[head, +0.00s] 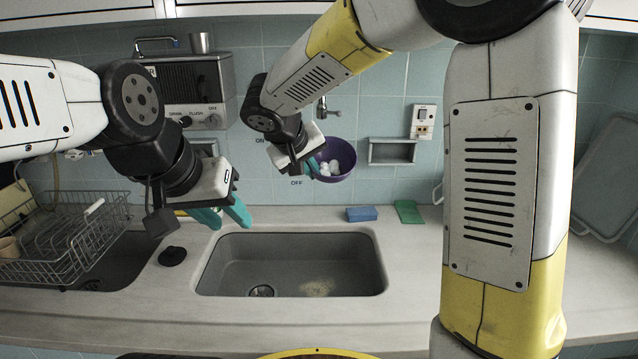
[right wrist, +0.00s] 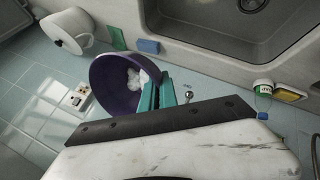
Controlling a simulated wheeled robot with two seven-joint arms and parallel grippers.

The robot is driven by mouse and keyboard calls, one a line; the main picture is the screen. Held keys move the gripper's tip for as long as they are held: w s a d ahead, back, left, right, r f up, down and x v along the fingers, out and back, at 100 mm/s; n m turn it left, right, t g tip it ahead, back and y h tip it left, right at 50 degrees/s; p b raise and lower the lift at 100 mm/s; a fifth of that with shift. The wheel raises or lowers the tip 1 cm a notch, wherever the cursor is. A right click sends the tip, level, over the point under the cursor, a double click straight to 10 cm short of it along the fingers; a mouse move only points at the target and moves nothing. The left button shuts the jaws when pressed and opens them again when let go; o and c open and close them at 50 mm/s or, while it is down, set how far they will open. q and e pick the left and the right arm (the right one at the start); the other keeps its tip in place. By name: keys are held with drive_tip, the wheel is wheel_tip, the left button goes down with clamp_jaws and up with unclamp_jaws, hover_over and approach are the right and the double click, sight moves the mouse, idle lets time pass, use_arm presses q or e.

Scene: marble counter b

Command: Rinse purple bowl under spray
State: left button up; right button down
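The purple bowl (head: 343,160) is up in the air in front of the tiled wall, behind the sink (head: 230,270). It is tilted, with white lumps inside; it also shows in the right wrist view (right wrist: 103,78). My right gripper (head: 314,169) has its teal fingers close together at the bowl's rim, apparently closed on it. My left gripper (head: 227,217) is open and empty above the sink's back-left edge, its fingers apart. A metal tap (head: 323,108) is on the wall above the bowl. ON and OFF labels are on the wall by my right gripper. No water spray is visible.
A blue sponge (head: 361,213) and green cloth (head: 408,211) lie behind the sink. A wire dish rack (head: 60,240) stands at the left, a black stopper (head: 172,256) beside the sink. The sink holds a pale brownish patch (head: 318,287). A wall niche (head: 392,151) is right of the bowl.

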drive_tip(key=w+a+f, duration=0.1)
drive_tip(key=w+f, duration=0.1)
drive_tip(key=w, duration=1.1)
drive_tip(key=shift+w+a+f, duration=0.2)
drive_tip(key=shift+w+f, duration=0.15)
drive_tip(key=shift+f, duration=0.05)
use_arm(q)
drive_tip(key=shift+c, duration=0.2)
drive_tip(key=w+d+f+t, duration=0.2)
drive_tip(key=w+f+t, duration=0.1)
drive_tip(key=w, duration=1.2)
drive_tip(key=w+d+f+m+t+h, duration=0.1)
drive_tip(key=w+d+f+t, duration=0.2)
drive_tip(key=w, duration=1.3)
drive_tip(key=w+d+f+m+t+h, duration=0.1)
drive_tip(key=w+f+t, duration=0.3)
drive_tip(key=w, duration=1.1)
drive_tip(key=shift+w+d+f+t, duration=0.2)
drive_tip(key=shift+d+f+t, duration=0.2)
drive_tip(key=shift+d+t, duration=0.3)
